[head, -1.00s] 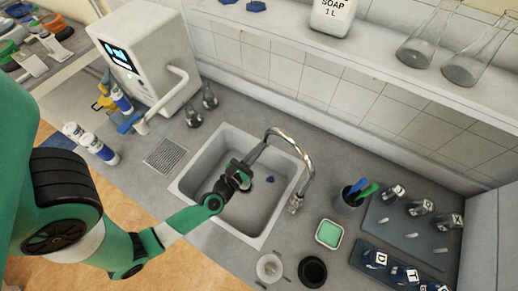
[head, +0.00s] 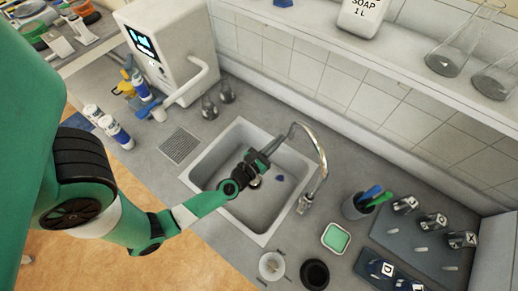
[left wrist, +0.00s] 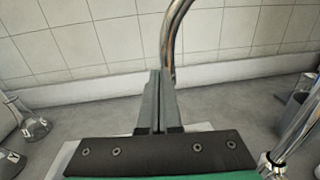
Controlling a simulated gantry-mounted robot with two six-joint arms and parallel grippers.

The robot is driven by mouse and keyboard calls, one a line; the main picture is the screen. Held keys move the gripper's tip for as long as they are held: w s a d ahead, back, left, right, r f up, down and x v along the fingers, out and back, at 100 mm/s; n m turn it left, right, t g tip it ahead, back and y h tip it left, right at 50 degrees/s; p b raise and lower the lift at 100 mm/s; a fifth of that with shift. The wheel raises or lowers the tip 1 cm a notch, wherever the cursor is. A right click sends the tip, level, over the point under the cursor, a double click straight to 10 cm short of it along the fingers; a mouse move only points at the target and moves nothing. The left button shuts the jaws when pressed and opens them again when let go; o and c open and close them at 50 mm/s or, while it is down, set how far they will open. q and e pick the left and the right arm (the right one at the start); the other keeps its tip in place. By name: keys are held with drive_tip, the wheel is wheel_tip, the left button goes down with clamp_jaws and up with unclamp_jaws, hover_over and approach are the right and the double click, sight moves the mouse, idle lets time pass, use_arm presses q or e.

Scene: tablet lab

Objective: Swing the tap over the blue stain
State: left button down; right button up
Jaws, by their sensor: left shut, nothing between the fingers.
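My right gripper is not in view.
Right of the sink stand a cup of pens (head: 358,206), a green-filled dish (head: 336,238) and trays of labelled blocks. A white machine (head: 165,50) and small flasks (head: 210,108) stand at left. A shelf with a soap bottle (head: 362,15) runs above.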

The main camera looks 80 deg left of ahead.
use_arm(q)
drive_tip(key=s+a+b+v, duration=0.1)
drive_tip(key=b+v, duration=0.3)
drive_tip(key=v, duration=0.8)
drive_tip(key=shift+s+a, duration=0.3)
drive_tip(key=shift+a, duration=0.3)
